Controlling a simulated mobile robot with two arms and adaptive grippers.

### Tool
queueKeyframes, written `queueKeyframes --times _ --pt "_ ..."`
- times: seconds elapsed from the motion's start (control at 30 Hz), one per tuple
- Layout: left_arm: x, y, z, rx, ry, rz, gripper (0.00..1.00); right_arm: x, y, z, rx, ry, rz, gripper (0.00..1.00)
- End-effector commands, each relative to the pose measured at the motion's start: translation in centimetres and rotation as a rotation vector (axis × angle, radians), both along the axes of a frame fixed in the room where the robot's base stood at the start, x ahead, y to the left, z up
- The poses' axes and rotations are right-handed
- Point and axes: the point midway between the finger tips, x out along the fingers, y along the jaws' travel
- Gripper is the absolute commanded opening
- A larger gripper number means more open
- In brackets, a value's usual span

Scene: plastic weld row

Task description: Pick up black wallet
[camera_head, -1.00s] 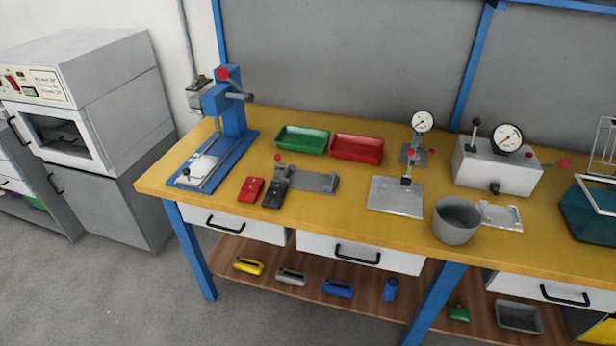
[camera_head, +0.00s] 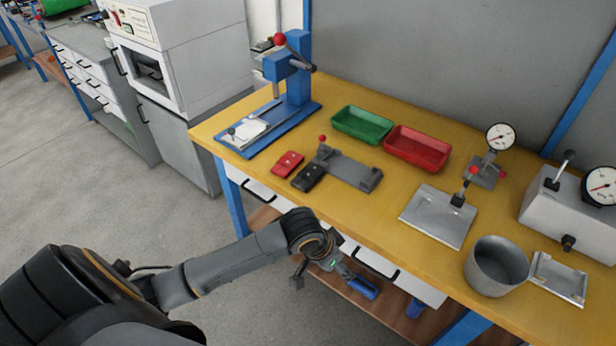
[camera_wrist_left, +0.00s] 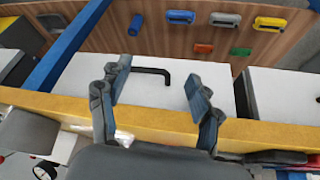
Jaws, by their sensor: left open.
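The black wallet (camera_head: 308,177) lies flat on the yellow bench near its front edge in the head view. It is right of the red wallet (camera_head: 288,163) and left of a grey clamp fixture (camera_head: 350,173). My left gripper (camera_head: 326,279) is open and empty, lower in the picture than the wallet and apart from it, in front of the bench's drawers. The wrist view shows its two spread fingers (camera_wrist_left: 157,76) before a white drawer with a black handle, with nothing between them. I cannot pick out the black wallet surely in the wrist view.
The yellow bench edge (camera_wrist_left: 240,130) is close to my left gripper. A blue press (camera_head: 290,85) stands left of the wallets. Green (camera_head: 362,125) and red (camera_head: 417,148) trays sit behind the fixture. A metal plate stand (camera_head: 437,216) and grey cup (camera_head: 496,267) are to the right.

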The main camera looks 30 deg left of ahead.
Motion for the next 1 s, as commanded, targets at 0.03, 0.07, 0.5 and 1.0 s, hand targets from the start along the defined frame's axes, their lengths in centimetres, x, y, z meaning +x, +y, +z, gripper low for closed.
queueKeyframes --times 0.03,0.07,0.5,1.0 --pt "0.4 0.1 2.4 0.016 -0.014 -0.031 0.64 0.3 -0.3 0.0 -0.003 -0.005 -0.001 0.4" --pt "0.4 0.2 3.2 0.023 -0.012 -0.043 0.64 0.5 -0.4 0.0 -0.004 -0.008 -0.001 0.4" --pt "6.7 9.4 11.1 0.098 0.03 0.082 0.64 1.3 -1.3 0.1 -0.015 -0.021 -0.005 0.4" --pt "10.7 19.7 17.4 0.042 0.04 0.373 0.64 1.0 -0.7 0.1 -0.008 -0.015 -0.002 0.4"
